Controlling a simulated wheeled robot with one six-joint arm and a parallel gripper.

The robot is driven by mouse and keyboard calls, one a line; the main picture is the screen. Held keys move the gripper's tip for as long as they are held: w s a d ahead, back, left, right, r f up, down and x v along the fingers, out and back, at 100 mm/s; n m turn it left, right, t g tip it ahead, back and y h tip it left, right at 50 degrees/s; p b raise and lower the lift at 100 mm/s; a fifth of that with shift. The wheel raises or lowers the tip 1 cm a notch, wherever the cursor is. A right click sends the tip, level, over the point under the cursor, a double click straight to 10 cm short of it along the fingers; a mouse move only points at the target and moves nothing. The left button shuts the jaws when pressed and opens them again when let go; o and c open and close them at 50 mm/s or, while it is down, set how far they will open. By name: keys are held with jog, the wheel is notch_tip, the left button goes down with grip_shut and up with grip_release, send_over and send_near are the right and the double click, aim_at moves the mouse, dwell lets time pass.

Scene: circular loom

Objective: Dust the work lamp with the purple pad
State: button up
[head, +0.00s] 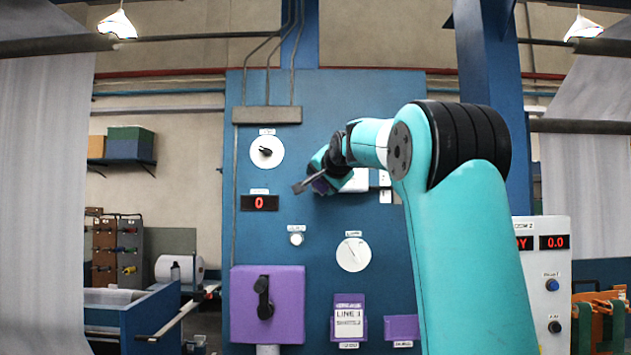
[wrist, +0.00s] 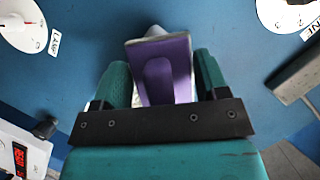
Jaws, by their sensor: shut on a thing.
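My gripper (wrist: 160,85) is shut on the purple pad (wrist: 168,75), which sits between its two green fingers and has a pale grey edge. I cannot single out the work lamp for sure. A white item (head: 357,181) is partly hidden behind my gripper.
The blue panel (head: 270,225) carries a dial (head: 353,254), a round knob plate (head: 266,152), a red readout (head: 260,203) and a purple switch box (head: 240,304). A white console (head: 541,270) stands at right. Pendant lamps (head: 117,25) (head: 582,27) hang high up.

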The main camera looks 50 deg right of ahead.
aim_at(360, 182)
jog(key=shift+s+d+p, duration=0.25)
jog(key=shift+s+d, duration=1.55)
jog(key=shift+s, duration=0.25)
jog(key=shift+s+d+p, duration=0.2)
jog(key=shift+s+d, duration=1.55)
jog(key=shift+s, duration=0.3)
jog(key=w+a, duration=0.8)
jog(key=w, duration=0.2)
jog(key=shift+w+a+b, duration=0.15)
jog(key=shift+a+b, duration=0.15)
jog(key=shift+b, duration=0.1)
jog(key=shift+s+a+b, duration=0.95)
jog(key=shift+a, duration=0.2)
jog(key=shift+s+a+b, duration=0.9)
jog(key=shift+s+a, duration=0.05)
jog(key=shift+a, duration=0.2)
